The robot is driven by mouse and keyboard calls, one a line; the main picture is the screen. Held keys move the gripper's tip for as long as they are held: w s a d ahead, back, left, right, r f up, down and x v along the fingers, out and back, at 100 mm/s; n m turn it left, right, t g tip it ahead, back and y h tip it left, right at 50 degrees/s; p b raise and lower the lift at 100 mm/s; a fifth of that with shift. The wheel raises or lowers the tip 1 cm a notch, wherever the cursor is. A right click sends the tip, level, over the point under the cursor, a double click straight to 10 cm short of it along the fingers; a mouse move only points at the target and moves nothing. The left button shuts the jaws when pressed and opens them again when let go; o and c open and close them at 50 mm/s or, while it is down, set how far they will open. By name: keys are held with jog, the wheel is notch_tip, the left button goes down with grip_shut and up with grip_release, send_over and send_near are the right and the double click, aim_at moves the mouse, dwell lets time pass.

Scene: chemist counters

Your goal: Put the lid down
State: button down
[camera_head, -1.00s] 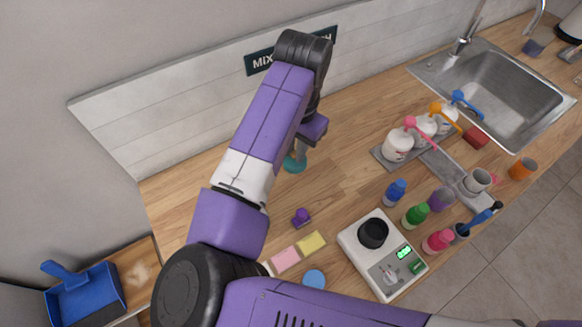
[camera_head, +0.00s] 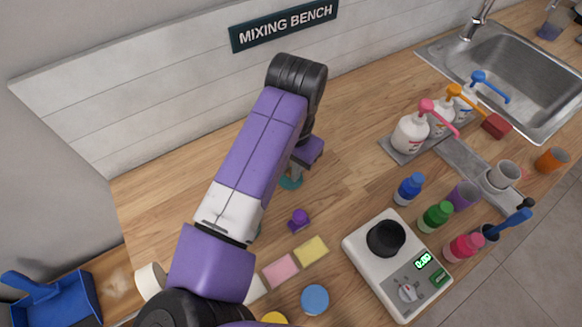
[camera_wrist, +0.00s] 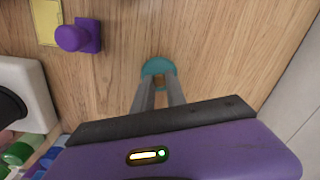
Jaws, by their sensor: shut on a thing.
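The lid (camera_head: 291,182) is teal and round. My gripper (camera_wrist: 158,82) is shut on it, with the lid at the fingertips and its edge showing past them in the wrist view (camera_wrist: 157,66). In the head view my gripper (camera_head: 298,172) is over the wooden counter, partly hidden by my arm. The fingers point down at the bare wood. I cannot tell whether the lid touches the counter.
A purple knobbed object (camera_head: 299,219) stands nearby, with yellow (camera_head: 311,250) and pink (camera_head: 280,271) pads in front. Bottles (camera_head: 435,217) and pump dispensers (camera_head: 411,134) stand right. Wood around the lid is clear.

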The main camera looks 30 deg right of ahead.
jog(key=shift+f, duration=0.1)
jog(key=c, duration=1.3)
grip_release()
jog(key=shift+c, duration=0.2)
notch_tip(320, 180, up, 12)
jog(key=p, duration=1)
jog(key=shift+s, duration=0.25)
jog(key=shift+d, duration=0.2)
